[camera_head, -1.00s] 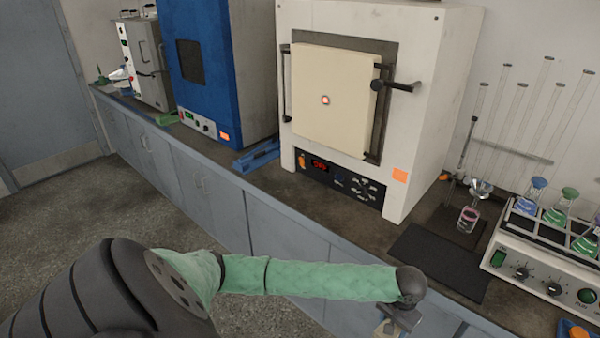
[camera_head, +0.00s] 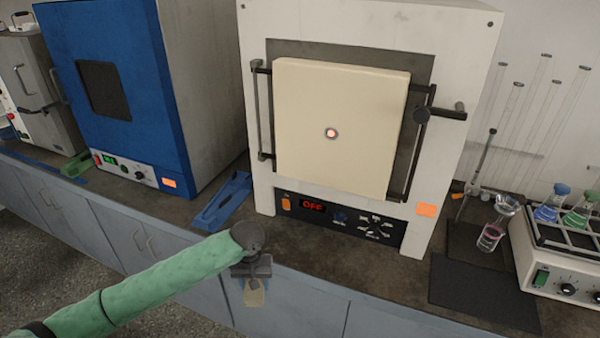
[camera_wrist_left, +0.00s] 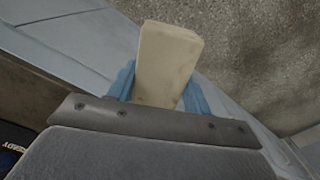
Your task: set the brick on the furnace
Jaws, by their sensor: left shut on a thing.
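The furnace (camera_head: 460,60) is a large white box on the bench, with a cream door block (camera_head: 345,110) and a red "OFF" display below it. My left gripper (camera_head: 253,283) is in front of the bench's front edge, left of the furnace's base, pointing down. It is shut on a cream brick (camera_head: 254,297), whose lower part shows below it. In the left wrist view the brick (camera_wrist_left: 166,62) sits between the gripper's blue fingers (camera_wrist_left: 160,85). The furnace's top surface is out of view. My right gripper is not in view.
A blue oven (camera_head: 120,90) stands left of the furnace, with a blue tool (camera_head: 222,201) lying between them. Right of it are a dark mat (camera_head: 480,294), a small flask (camera_head: 491,236) and a rack device (camera_head: 560,265) with flasks. Glass tubes stand behind.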

